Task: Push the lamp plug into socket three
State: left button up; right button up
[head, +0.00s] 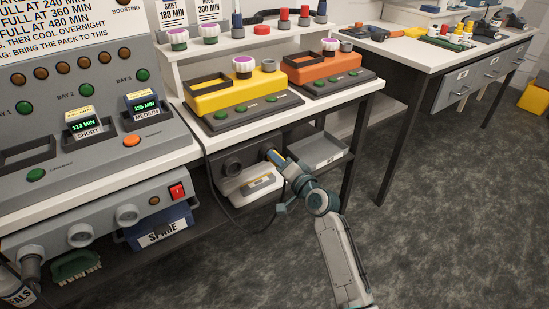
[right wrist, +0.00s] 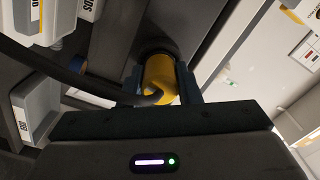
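The lamp plug (right wrist: 158,78) is yellow, with a black cable curving from its near end. My right gripper (right wrist: 160,88) is shut on it, with one dark finger on each side. The plug's far end is at a dark round socket (right wrist: 154,46); I cannot tell how deep it sits. In the head view my right gripper (head: 276,158) reaches the right end of the grey panel under the bench top. A dark round socket (head: 232,166) shows to its left. No socket number is readable. My left gripper is not in view.
The black cable (head: 206,165) loops below the panel. A white box (head: 250,186) and a grey tray (head: 318,151) are close to my right gripper. A yellow unit (head: 235,91) and an orange unit (head: 330,66) stand above.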

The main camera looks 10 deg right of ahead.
grip_shut()
jog(key=shift+s, duration=0.15)
jog(key=shift+p+v, duration=0.6)
jog(key=shift+v, duration=1.8)
jog(key=shift+d, duration=0.1)
jog(key=shift+s, duration=0.1)
